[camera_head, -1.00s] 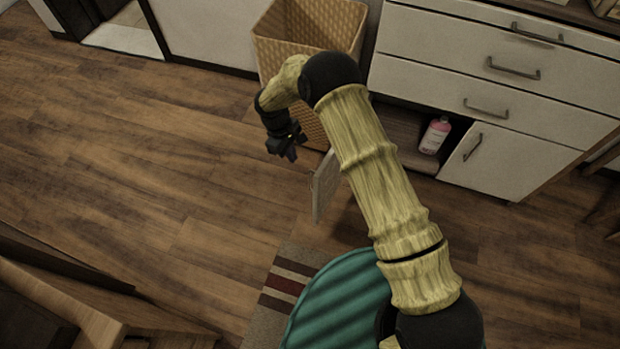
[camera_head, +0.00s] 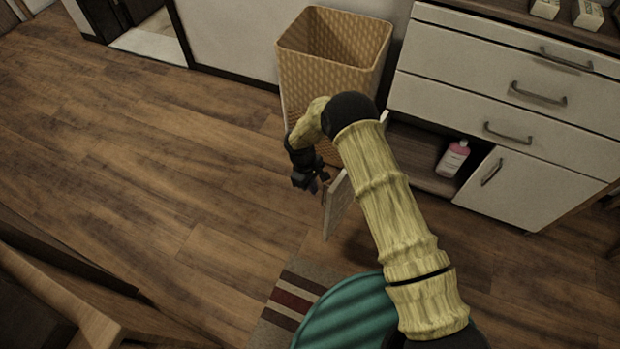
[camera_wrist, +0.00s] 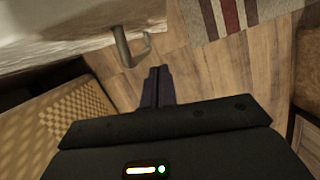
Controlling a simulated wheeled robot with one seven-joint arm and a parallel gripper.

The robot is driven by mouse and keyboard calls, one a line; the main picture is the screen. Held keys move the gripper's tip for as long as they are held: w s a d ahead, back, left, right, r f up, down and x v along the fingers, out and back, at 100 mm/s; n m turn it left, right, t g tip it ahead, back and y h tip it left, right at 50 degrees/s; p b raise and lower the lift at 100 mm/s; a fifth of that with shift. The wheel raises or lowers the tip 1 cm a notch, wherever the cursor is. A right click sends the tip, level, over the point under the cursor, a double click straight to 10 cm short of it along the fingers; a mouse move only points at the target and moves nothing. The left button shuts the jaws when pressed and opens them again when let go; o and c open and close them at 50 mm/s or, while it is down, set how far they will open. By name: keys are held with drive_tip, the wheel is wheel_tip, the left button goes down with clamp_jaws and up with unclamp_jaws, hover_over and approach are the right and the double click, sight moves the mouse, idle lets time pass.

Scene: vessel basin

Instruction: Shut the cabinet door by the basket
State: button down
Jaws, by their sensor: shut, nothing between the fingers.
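The open cabinet door (camera_head: 338,207) stands swung out from the left side of the white cabinet, beside the woven basket (camera_head: 335,50). My arm hides much of the door in the head view. My gripper (camera_head: 318,186) is shut and empty, just left of the door on its handle side. In the wrist view the door (camera_wrist: 50,35) fills the upper left, and its metal handle (camera_wrist: 132,48) is just above my shut fingers (camera_wrist: 158,88). I cannot tell whether the fingers touch the door. The basket (camera_wrist: 50,125) also shows at the wrist view's lower left.
The open compartment holds a pink bottle (camera_head: 454,158). The right cabinet door (camera_head: 525,188) is shut, and so are the drawers (camera_head: 500,90) above. A striped rug (camera_head: 290,300) and a green rounded object (camera_head: 350,315) are near the front. Wooden floor (camera_head: 150,170) is clear on the left.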

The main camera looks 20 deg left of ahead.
drive_tip(key=d, duration=0.2)
drive_tip(key=s+d, duration=0.1)
drive_tip(key=d, duration=0.1)
idle(0.5)
